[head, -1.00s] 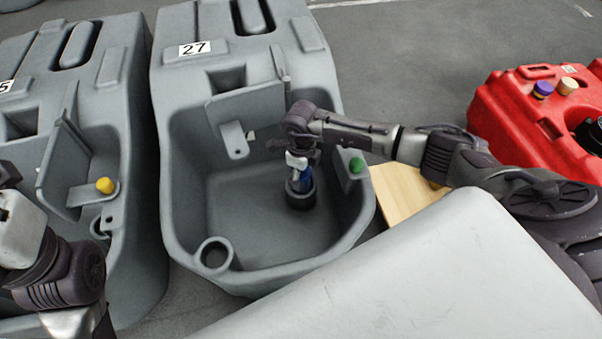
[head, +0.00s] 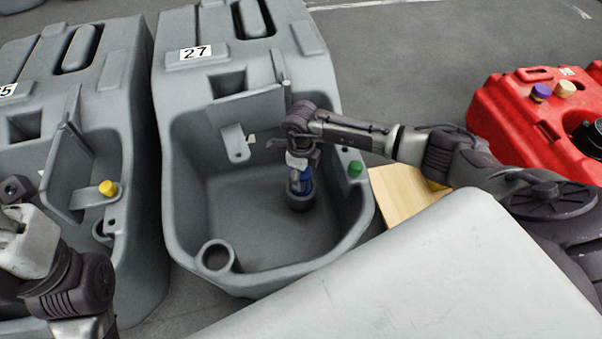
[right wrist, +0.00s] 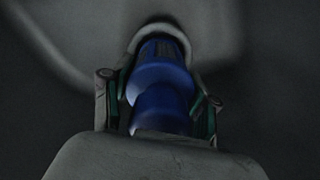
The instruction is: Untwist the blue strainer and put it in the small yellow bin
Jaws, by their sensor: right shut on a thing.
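The blue strainer (head: 300,181) stands upright in a dark round socket (head: 300,201) on the floor of the grey tank numbered 27 (head: 262,232). My right gripper (head: 299,166) reaches down into the tank from above and is shut on the strainer. In the right wrist view the strainer (right wrist: 160,90) lies between the two fingers, and its far end meets a pale round rim (right wrist: 200,40). Of my left gripper (head: 14,187) only part shows at the left edge, and its fingertips are not clear. The small yellow bin is not clearly in view; a yellow bit (head: 437,185) shows behind my right arm.
A wooden board (head: 397,197) lies right of the tank. A red tank (head: 510,115) stands at far right.

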